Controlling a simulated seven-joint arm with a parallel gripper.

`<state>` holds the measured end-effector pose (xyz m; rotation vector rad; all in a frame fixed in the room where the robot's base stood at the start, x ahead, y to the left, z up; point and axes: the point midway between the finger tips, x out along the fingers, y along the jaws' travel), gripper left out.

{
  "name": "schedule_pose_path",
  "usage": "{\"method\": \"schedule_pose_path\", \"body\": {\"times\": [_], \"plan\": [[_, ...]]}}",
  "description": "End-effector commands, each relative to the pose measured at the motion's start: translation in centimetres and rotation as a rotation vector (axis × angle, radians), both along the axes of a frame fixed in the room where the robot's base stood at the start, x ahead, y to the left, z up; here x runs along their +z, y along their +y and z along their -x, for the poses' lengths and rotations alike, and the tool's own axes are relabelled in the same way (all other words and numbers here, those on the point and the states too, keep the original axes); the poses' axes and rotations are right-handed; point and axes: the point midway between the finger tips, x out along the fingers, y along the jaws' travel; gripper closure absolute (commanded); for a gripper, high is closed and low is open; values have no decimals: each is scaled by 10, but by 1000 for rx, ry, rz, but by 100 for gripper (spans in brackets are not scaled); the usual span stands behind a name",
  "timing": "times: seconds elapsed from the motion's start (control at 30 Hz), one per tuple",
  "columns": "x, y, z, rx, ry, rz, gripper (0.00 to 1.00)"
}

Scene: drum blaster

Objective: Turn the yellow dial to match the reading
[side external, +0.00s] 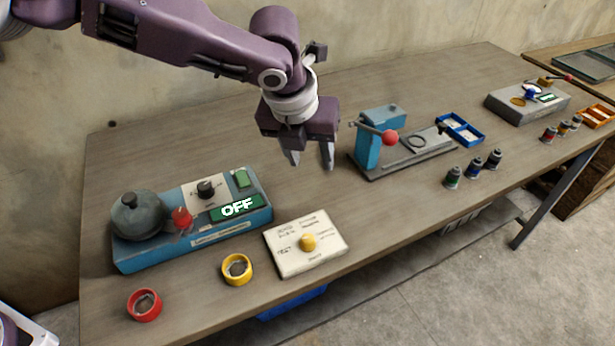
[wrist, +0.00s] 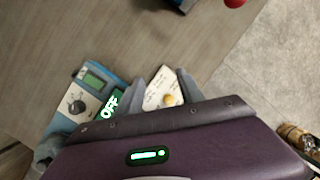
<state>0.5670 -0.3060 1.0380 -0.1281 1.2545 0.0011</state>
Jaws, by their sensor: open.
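The yellow dial (side external: 308,242) sits on a cream plate (side external: 283,262) with small dark labels around it, near the table's front edge. In the wrist view the yellow dial (wrist: 169,99) shows between my fingers, far below them. The blue machine (side external: 150,258) to its left has a green display (side external: 236,208) reading OFF, a black knob (side external: 206,189) and a smaller green screen (side external: 242,178). The small screen's reading is too small to make out. My gripper (side external: 310,165) is open and empty, above the table behind the plate, pointing down.
A red ring (side external: 145,305) and a yellow ring (side external: 237,269) lie in front of the blue machine. A red-knobbed lever press (side external: 370,150) stands right of my gripper. Several small bottles (side external: 473,167) and a blue tray (side external: 460,128) lie farther right. Table between gripper and plate is clear.

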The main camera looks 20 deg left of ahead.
Motion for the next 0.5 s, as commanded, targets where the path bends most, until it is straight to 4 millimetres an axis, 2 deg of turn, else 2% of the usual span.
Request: {"method": "schedule_pose_path", "body": {"times": [0.03,0.1,0.17,0.23,0.5], "plan": [[-27,-8,22,78,117,6,55],[-51,-14,49,167,243,5,55],[-61,-16,61,207,301,0,55],[-72,-17,67,223,326,-3,55],[-121,-18,66,224,322,-4,55]]}}
